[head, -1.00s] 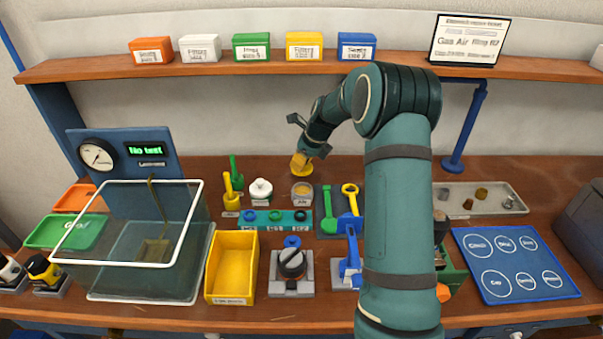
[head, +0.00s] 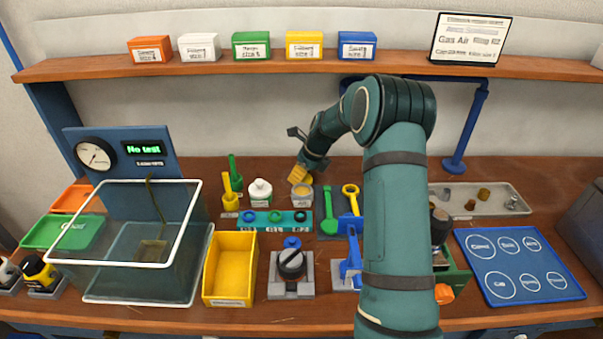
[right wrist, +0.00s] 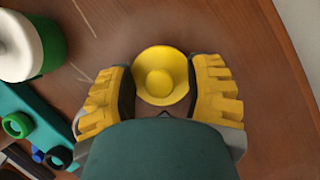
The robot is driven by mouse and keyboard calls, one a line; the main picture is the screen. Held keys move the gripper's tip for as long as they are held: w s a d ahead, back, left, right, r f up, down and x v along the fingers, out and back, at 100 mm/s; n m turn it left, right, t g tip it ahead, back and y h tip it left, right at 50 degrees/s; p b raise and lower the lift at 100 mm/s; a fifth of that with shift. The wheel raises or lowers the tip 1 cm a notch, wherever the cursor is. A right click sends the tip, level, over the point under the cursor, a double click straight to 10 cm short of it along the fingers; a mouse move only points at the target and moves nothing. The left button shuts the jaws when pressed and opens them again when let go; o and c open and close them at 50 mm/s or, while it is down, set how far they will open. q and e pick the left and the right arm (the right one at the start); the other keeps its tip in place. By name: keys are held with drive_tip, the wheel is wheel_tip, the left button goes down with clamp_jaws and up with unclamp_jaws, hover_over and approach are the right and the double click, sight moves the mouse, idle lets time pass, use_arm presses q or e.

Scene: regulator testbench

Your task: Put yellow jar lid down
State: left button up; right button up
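The yellow jar lid (right wrist: 161,76) is a round disc with a smaller raised circle in its middle. In the right wrist view it sits between the two yellow fingers of my right gripper (right wrist: 162,84), whose dark pads meet its rim on both sides. In the head view my right gripper (head: 300,175) is low behind the small open jar (head: 301,195), and its fingers hide most of the lid. The wood bench lies close beneath the lid; I cannot tell whether they touch. My left gripper is not in view.
A white-capped jar (head: 260,191) stands left of the gripper, and a teal ring holder (head: 262,221) lies in front of it. Green (head: 328,212) and yellow tools lie to the right. Bare bench surrounds the lid, and the shelf (head: 250,69) runs above.

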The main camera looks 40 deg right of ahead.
drive_tip(key=p+v, duration=0.2)
drive_tip(key=v, duration=1)
drive_tip(key=shift+r+p, duration=0.25)
drive_tip(key=shift+p, duration=0.1)
drive_tip(key=shift+f, duration=0.1)
